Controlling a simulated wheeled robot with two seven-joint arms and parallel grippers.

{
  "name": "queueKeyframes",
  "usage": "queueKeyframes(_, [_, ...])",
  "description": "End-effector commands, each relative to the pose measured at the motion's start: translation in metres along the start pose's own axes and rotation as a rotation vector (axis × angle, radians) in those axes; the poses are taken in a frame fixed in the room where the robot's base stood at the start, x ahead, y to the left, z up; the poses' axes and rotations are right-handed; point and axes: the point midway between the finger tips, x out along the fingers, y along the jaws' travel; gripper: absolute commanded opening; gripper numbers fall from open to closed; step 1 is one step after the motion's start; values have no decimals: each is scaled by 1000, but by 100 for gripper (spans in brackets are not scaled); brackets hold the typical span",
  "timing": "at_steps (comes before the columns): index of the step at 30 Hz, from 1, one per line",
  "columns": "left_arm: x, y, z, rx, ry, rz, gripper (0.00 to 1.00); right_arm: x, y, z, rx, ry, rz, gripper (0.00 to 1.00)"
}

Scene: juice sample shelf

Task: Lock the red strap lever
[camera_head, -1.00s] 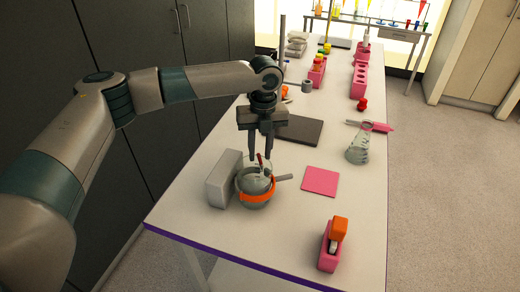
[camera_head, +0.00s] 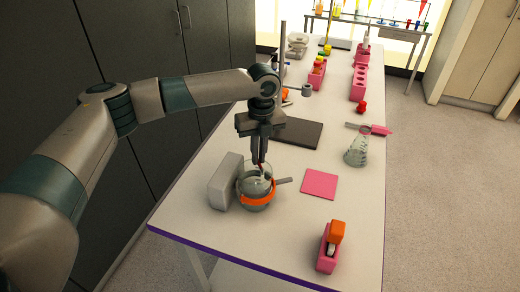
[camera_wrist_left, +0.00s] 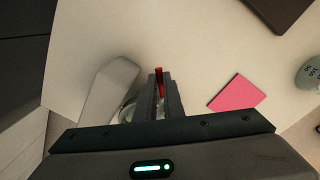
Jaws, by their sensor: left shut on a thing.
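My left gripper (camera_head: 258,160) points down over a round grey pot (camera_head: 255,188) with an orange strap (camera_head: 258,201) around it. The small red lever (camera_head: 261,166) shows at the fingertips above the pot. In the left wrist view the red lever (camera_wrist_left: 158,76) sits between the two nearly parallel fingers, and my left gripper (camera_wrist_left: 165,85) is shut on it. The fingers hide part of the lever and most of the pot. I cannot tell the lever's exact angle. My right gripper is not in view.
A grey block (camera_head: 226,181) stands close at the pot's left, and a grey handle (camera_head: 284,180) sticks out at its right. A pink mat (camera_head: 320,184), a glass flask (camera_head: 357,152), a dark flat plate (camera_head: 299,132) and a pink holder with an orange top (camera_head: 331,246) are nearby.

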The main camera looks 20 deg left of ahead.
Motion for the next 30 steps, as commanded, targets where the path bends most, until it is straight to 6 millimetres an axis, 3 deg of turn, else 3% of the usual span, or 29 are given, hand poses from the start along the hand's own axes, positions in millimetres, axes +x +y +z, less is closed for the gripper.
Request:
queueKeyframes(1, [-5,2,0,-34,4,1,0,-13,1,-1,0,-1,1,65])
queueKeyframes(15, [-6,17,-4,-453,25,1,0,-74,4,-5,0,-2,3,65])
queueKeyframes(30, [-2,26,-8,-741,36,-1,0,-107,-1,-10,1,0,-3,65])
